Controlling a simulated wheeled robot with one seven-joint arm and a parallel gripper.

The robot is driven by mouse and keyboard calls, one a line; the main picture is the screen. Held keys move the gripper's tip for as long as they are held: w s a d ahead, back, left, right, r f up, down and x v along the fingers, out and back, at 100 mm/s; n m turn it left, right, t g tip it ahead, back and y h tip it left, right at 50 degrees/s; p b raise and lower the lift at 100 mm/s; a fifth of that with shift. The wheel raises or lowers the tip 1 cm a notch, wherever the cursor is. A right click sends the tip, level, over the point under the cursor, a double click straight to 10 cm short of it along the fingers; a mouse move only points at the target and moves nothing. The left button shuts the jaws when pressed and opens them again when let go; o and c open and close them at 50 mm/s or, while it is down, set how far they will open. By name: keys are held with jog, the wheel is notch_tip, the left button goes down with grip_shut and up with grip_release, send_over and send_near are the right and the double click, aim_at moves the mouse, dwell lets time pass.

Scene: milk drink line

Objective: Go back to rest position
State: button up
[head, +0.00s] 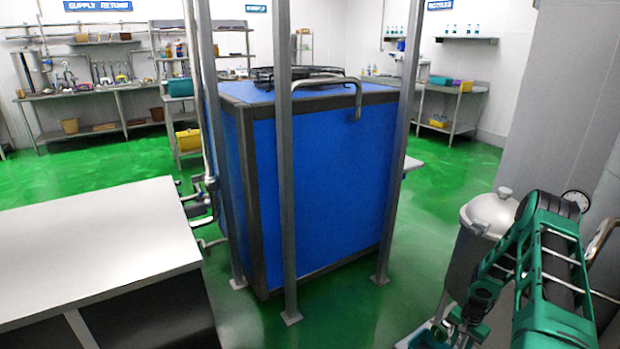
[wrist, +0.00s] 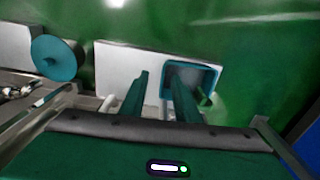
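In the wrist view, my gripper (wrist: 159,82) points down with its two teal fingers apart. I see nothing held between them. Below the fingers is a white surface (wrist: 118,72). A teal open container (wrist: 207,72) stands on it by the right finger, which overlaps its edge; I cannot tell if they touch. In the head view, my teal and black arm is folded low at the right. My fingertips are not clearly visible there.
A lidded metal can (head: 487,222) stands close beside my arm. A large blue tank (head: 320,190) with metal posts (head: 287,220) fills the middle. A white-topped table (head: 90,235) is at the left. Green floor (head: 390,315) lies open between tank and can.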

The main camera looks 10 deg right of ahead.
jog(key=s+a+r+n+h, duration=0.1)
jog(key=s+a+r+n, duration=0.15)
jog(key=r, duration=1.65)
jog(key=s+a+r+n, duration=0.1)
jog(key=s+a+r, duration=0.15)
jog(key=r, duration=1.65)
jog(key=s+a+r+n, duration=0.2)
jog(key=s+a+r, duration=0.7)
jog(key=r, duration=0.4)
jog(key=s+a+r, duration=0.2)
jog(key=s+a, duration=0.3)
jog(key=s, duration=0.2)
jog(key=s+a+r+n+y, duration=0.1)
jog(key=s+a+r, duration=0.1)
jog(key=s+a, duration=0.3)
jog(key=s, duration=0.2)
jog(key=shift+s, duration=0.3)
jog(key=shift+r, duration=0.1)
jog(key=shift+w+f, duration=0.25)
jog(key=shift+w, duration=0.35)
